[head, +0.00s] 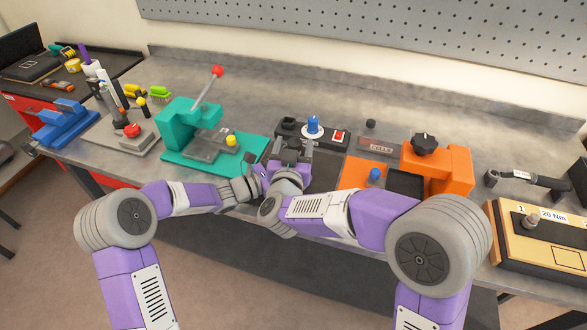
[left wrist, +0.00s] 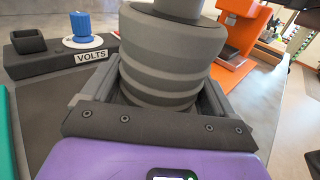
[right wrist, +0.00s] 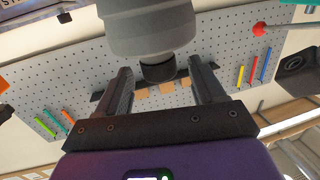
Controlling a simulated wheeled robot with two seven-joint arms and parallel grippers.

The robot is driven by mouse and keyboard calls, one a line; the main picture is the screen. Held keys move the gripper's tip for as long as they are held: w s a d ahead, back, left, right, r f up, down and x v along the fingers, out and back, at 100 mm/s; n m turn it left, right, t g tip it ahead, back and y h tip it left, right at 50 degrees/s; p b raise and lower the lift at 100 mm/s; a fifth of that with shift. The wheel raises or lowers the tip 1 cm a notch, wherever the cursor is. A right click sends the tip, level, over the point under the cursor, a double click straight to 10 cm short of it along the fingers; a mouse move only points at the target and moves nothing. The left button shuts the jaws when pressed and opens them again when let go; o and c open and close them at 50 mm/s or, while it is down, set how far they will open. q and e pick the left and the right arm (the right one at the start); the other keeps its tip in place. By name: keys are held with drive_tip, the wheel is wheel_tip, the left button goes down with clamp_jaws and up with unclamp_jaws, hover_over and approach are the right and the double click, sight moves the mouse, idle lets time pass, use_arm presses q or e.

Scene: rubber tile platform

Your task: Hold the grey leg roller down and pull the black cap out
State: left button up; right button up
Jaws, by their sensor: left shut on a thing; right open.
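The grey leg roller (left wrist: 170,55) is a thick ribbed cylinder that fills the middle of the left wrist view. My left gripper (left wrist: 155,85) is shut on it, one finger on each side. In the right wrist view the roller (right wrist: 150,28) shows at the top, with the short black cap (right wrist: 158,68) at its end. My right gripper (right wrist: 160,80) is open, its fingers apart on either side of the cap with gaps showing. In the head view my right gripper (head: 292,145) is over the bench's front part; my arms and grippers hide most of the roller and cap there.
A teal press (head: 190,130) stands left of my grippers and an orange fixture (head: 450,165) stands right. Behind them is a black box with a blue knob (head: 313,124), labelled VOLTS in the left wrist view. A wooden torque box (head: 540,240) is at the far right.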

sight(295, 142)
drive_tip(key=shift+w+d, duration=0.1)
drive_tip(key=shift+w, duration=0.9)
drive_tip(key=c, duration=0.7)
drive_tip(key=shift+c, duration=0.2)
clamp_jaws()
drive_tip(key=shift+r, duration=0.35)
drive_tip(key=shift+r, duration=2)
